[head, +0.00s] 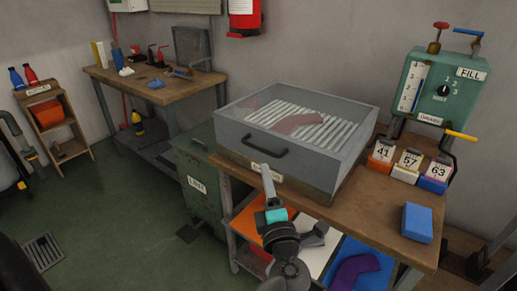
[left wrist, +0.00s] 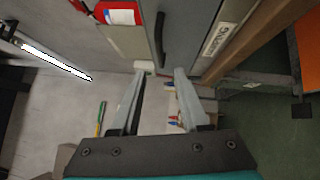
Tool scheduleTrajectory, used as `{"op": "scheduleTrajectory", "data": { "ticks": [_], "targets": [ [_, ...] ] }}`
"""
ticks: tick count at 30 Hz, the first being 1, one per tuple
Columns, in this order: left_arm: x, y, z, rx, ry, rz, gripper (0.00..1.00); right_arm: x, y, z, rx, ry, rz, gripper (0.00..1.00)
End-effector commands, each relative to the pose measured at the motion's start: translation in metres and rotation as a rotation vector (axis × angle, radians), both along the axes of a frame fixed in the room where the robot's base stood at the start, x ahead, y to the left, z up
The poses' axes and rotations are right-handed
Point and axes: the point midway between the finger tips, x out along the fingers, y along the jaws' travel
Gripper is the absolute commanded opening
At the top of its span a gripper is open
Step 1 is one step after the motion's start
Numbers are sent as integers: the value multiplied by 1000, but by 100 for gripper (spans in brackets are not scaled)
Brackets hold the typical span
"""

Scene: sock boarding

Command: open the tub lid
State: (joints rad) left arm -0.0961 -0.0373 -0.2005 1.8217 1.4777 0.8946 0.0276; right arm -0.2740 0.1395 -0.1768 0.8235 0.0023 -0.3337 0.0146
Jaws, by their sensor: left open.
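The tub (head: 235,158) is a grey box on the wooden bench, with a see-through lid (head: 345,105) lying shut on top. A dark bar handle (head: 265,148) is on its front; it also shows in the left wrist view (left wrist: 159,40). Through the lid I see a reddish sock (head: 300,122) on white slats. My left gripper (head: 265,172) is just in front of and below the handle. In the left wrist view the open, empty fingers (left wrist: 160,70) point toward the handle, apart from it. My right gripper is not in view.
Number-tagged boxes (head: 407,168), a blue block (head: 417,222) and a green fill unit (head: 440,85) are right of the tub. A green bin (head: 205,190) stands left of the bench. A purple sock (head: 355,272) lies on the blue lower-shelf area.

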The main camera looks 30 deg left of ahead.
Motion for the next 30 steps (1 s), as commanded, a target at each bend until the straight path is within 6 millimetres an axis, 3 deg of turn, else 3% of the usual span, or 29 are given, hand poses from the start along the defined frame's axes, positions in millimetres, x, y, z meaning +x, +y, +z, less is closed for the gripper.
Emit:
{"op": "scheduleTrajectory", "data": {
  "ticks": [9, 15, 30],
  "targets": [
    [52, 46, 9, 6, -2, 0, 45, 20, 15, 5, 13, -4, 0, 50],
    [72, 63, 12, 5, 0, 0, 45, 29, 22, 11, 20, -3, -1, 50],
    [81, 71, 14, 3, 1, 0, 43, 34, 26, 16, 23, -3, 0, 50]
  ]
}}
